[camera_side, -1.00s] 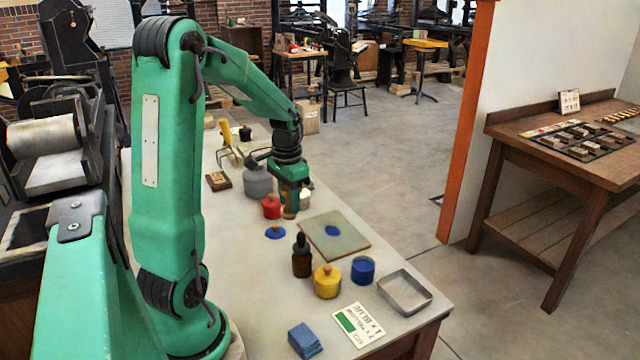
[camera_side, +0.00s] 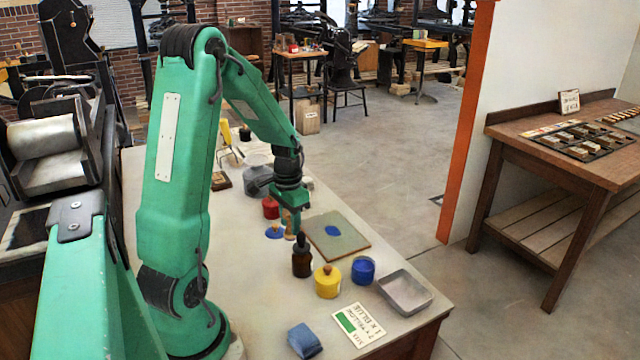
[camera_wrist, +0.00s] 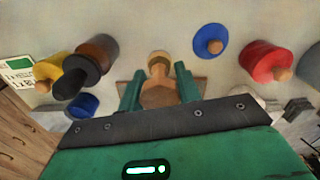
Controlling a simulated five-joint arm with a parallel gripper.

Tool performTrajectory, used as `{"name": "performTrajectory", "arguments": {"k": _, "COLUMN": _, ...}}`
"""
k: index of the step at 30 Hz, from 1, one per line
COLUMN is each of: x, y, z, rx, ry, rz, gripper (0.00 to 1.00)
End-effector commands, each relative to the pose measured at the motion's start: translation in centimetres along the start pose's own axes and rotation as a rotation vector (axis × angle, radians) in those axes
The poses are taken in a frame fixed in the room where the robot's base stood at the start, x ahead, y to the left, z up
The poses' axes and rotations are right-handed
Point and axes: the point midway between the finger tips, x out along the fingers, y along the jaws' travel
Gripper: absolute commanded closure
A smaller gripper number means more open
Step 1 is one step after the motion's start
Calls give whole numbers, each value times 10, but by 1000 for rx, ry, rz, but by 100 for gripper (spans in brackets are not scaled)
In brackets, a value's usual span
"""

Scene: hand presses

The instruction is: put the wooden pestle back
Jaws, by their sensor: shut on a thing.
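My gripper (camera_wrist: 158,86) is shut on the wooden pestle (camera_wrist: 158,92), whose pale knob end shows between the fingers in the wrist view. In the side view, my gripper (camera_side: 289,222) hangs over the bench with the pestle (camera_side: 290,235) pointing down. I cannot tell whether the pestle touches the bench.
A red jar (camera_side: 270,208) and grey pot (camera_side: 258,176) stand behind. A yellow jar (camera_side: 327,283), blue pot (camera_side: 363,270), grey tray (camera_side: 405,293), lettered card (camera_side: 358,323) and blue block (camera_side: 304,340) are in front. Bare bench lies left of the lid.

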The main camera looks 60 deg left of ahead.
Motion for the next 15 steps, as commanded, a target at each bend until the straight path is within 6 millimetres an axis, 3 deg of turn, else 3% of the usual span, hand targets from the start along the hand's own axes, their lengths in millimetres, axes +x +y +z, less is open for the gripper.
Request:
{"name": "performTrajectory", "arguments": {"k": 9, "x": 30, "y": 1, "z": 1, "rx": 0, "ry": -4, "rz": 2, "gripper": 89}}
{"name": "performTrajectory", "arguments": {"k": 15, "x": 35, "y": 0, "z": 1, "rx": 0, "ry": -1, "rz": 0, "gripper": 89}}
